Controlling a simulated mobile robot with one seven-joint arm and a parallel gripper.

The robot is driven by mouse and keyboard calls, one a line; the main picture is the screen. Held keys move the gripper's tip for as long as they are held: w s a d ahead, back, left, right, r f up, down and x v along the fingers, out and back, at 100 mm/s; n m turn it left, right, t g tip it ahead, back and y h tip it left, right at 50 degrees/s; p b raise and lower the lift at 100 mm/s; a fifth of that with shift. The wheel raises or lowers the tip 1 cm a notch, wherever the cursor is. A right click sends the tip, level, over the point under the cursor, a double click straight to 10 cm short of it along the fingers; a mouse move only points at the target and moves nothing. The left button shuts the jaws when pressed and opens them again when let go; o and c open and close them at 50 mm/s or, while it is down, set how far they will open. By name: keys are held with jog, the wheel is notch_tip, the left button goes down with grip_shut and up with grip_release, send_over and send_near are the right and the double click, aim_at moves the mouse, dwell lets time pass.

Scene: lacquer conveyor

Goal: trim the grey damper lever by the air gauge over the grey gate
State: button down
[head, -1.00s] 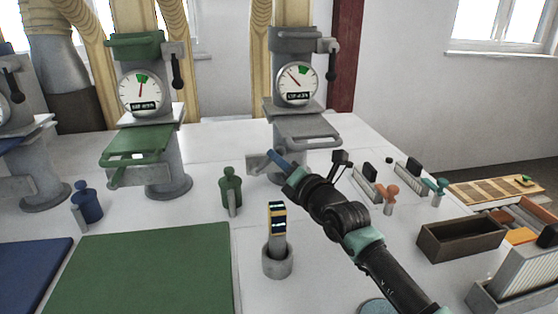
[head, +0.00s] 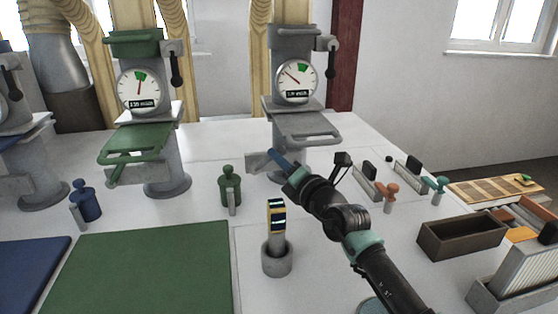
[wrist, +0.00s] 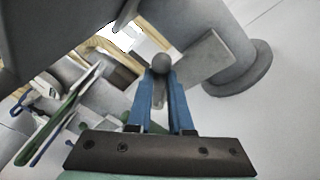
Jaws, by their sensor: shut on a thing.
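The grey gate (head: 302,131) is a flat grey plate on the grey station. The round air gauge (head: 296,82) is above it, with its needle up and left and a green zone right of the needle. My gripper (head: 273,155) is below and left of the gate, reaching in from the lower right. In the wrist view its blue fingers (wrist: 163,80) are closed on the grey damper lever, whose round knob (wrist: 162,63) shows between the tips. Part of its shaft is hidden by the fingers. In the head view the lever is too hidden to make out.
A grey plate (head: 255,164) sticks out left of the station's post. A green post (head: 231,185) and a stand with a dark-faced device (head: 277,262) stand left of my arm. Small orange (head: 388,193) and teal (head: 437,185) handles and a brown box (head: 460,240) are to the right.

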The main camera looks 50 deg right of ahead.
jog(key=c, duration=0.8)
grip_release()
jog(key=shift+c, duration=0.2)
jog(key=p+v, duration=0.4)
jog(key=v, duration=0.7)
jog(key=shift+s, duration=0.2)
jog(key=shift+v, duration=0.8)
